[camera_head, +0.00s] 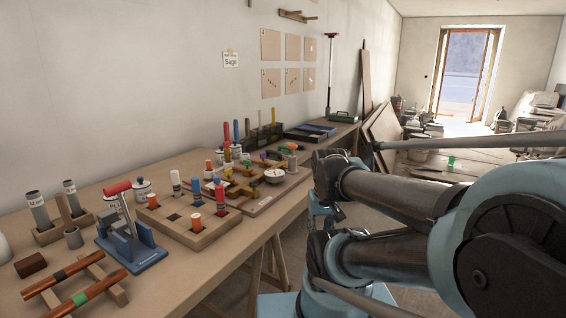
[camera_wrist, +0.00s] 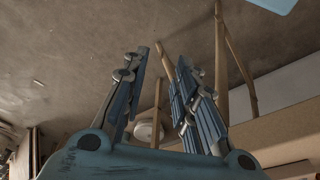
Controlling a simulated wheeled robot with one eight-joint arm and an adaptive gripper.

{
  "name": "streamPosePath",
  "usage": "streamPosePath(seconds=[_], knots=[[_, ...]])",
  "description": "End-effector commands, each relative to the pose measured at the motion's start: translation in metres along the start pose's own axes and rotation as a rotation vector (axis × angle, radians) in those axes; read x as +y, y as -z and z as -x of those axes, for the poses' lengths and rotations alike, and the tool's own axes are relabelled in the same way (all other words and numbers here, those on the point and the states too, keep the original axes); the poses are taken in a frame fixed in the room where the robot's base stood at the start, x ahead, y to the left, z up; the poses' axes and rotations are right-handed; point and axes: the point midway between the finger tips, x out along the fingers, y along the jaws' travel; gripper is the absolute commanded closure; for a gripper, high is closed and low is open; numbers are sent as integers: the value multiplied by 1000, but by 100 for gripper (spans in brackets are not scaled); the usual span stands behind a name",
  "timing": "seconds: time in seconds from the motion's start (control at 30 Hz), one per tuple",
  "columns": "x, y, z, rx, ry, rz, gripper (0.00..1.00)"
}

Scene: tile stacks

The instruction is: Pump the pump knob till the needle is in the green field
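A round white-faced gauge (camera_head: 274,175) sits at the front of a wooden board (camera_head: 262,205) on the workbench. Its needle and any green field are too small to read. A grey cylinder with a knob-like top (camera_head: 292,160) stands just behind the gauge on the right; I cannot tell for sure that it is the pump knob. My gripper (camera_wrist: 161,58) shows in the wrist view with its two fingers apart and nothing between them. It points toward the floor and trestle legs beside the bench, away from the gauge. The gauge is not seen in the wrist view.
The workbench (camera_head: 150,281) runs along the left wall. A red-handled lever on a blue base (camera_head: 132,245), a wooden peg tray (camera_head: 190,238) and copper-coloured rods (camera_head: 82,298) stand nearer. A blue tray (camera_head: 308,133) lies farther back. My arm fills the right side.

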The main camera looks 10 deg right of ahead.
Motion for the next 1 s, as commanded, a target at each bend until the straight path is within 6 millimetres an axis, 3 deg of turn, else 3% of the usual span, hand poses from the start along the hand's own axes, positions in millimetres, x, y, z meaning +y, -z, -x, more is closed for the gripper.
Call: streamPosePath(seconds=[0.03,0.1,0.27,0.7,1.0], knots=[[0,-2,2,3,0,1,88],[0,-6,9,10,0,5,100],[-1,12,29,0,3,43,100],[-6,107,122,-53,24,253,100],[-11,177,175,-87,44,401,100]])
